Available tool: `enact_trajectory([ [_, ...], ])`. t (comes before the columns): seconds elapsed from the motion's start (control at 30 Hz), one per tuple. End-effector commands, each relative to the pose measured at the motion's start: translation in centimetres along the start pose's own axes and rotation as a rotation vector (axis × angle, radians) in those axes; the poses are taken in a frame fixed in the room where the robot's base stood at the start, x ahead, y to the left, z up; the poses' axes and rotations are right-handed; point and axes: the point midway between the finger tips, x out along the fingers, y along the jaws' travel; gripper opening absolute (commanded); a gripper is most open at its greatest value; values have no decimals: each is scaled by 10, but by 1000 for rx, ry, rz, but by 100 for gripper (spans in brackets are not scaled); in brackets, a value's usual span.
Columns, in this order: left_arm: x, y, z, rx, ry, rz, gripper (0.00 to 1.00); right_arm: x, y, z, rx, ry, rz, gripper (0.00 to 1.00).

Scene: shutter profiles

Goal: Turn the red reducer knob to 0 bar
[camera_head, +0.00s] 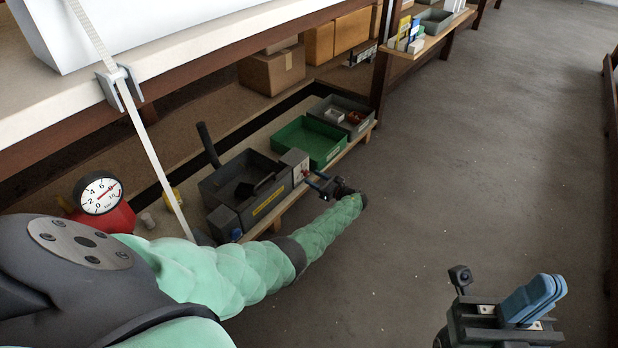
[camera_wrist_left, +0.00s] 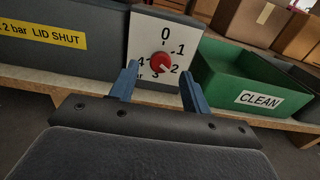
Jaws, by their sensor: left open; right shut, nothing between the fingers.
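The red reducer knob (camera_wrist_left: 161,62) sits on a white dial plate (camera_wrist_left: 150,38) marked 0 at the top, then 1, 2, 3 and 4 bar clockwise. Its pale mark seems to point to the lower right, near 2. In the head view the plate (camera_head: 295,162) is on the end of the dark box. My left gripper (camera_wrist_left: 160,85) is open in front of the knob, one blue finger on each side and slightly below it; contact is not visible. It also shows in the head view (camera_head: 322,184). My right gripper (camera_head: 535,299) is shut and empty over the floor, far from the knob.
A dark box (camera_head: 222,186) with a "LID SHUT" label (camera_wrist_left: 43,37) stands left of the plate, a green CLEAN bin (camera_head: 322,155) right. A pressure gauge (camera_head: 100,194) with a red body is at the left. The floor (camera_head: 450,170) on the right is clear.

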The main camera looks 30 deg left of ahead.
Motion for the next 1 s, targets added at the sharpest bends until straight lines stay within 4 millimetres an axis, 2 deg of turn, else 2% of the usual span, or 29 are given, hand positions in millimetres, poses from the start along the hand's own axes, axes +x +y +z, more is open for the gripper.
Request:
enact_trajectory([
  [0.1, 19, 0, -2, 0, -1, 2, 48, -7, -1, 1, -3, -6, -6, 0],
  [0.2, 28, 0, -1, 0, 0, 1, 48, -9, -2, 1, -5, -10, -10, 0],
  [0.53, 34, 0, 0, 0, 0, -1, 48, -10, -2, 2, -7, -15, -11, 0],
  [0.7, 34, 0, 0, 0, 0, 0, 14, -10, -2, 2, -6, -15, -11, 0],
  [0.77, 34, 0, 0, 0, 0, 0, 4, -10, -2, 2, -6, -14, -11, 0],
  [1.0, 34, 0, -1, -15, 0, 0, 4, -10, -2, 2, -6, -13, -12, 0],
])
